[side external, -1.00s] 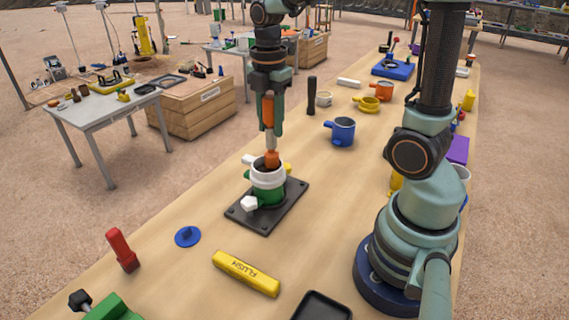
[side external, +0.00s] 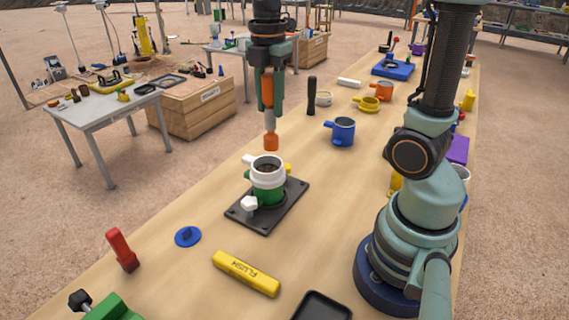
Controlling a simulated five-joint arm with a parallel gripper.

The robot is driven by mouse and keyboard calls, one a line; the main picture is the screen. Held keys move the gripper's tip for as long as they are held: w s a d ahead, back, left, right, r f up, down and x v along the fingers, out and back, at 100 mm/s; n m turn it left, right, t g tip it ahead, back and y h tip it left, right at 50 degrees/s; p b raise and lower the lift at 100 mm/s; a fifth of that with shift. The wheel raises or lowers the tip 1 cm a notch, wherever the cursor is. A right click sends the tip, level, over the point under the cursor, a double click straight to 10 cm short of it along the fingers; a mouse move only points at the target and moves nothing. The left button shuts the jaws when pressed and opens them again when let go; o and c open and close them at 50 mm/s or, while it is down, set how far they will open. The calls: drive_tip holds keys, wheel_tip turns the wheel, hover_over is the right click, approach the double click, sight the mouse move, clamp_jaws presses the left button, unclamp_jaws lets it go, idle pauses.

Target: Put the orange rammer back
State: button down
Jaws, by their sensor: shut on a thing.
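The orange rammer (side external: 271,141) hangs upright in my gripper (side external: 270,108), which is shut on its orange handle. Its grey shaft and orange foot point down. The foot is above the mould and clear of it. The mould (side external: 267,168) has a white collar over a green body and stands on a black base plate (side external: 240,215). Dark material shows inside the collar. A white knob and a yellow part stick out at its sides.
A blue mug (side external: 341,132) and a black upright cylinder (side external: 311,95) stand to the right. A yellow FLUSH bar (side external: 246,273), a blue disc (side external: 187,237) and a red handle (side external: 122,250) lie at the front. Bench between them is clear.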

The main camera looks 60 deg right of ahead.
drive_tip(key=shift+w, duration=0.1)
drive_tip(key=w+d+r, duration=0.2)
drive_tip(key=w+d, duration=0.3)
drive_tip(key=d, duration=0.5)
drive_tip(key=w+d+r, duration=0.2)
drive_tip(key=w+d, duration=0.3)
drive_tip(key=d, duration=0.4)
wheel_tip(320, 180, down, 20)
drive_tip(key=shift+w+r, duration=0.2)
drive_tip(key=shift+r, duration=0.05)
drive_tip(key=shift+d+f, duration=0.1)
drive_tip(key=c, duration=0.5)
unclamp_jaws()
drive_tip(key=shift+f, duration=0.1)
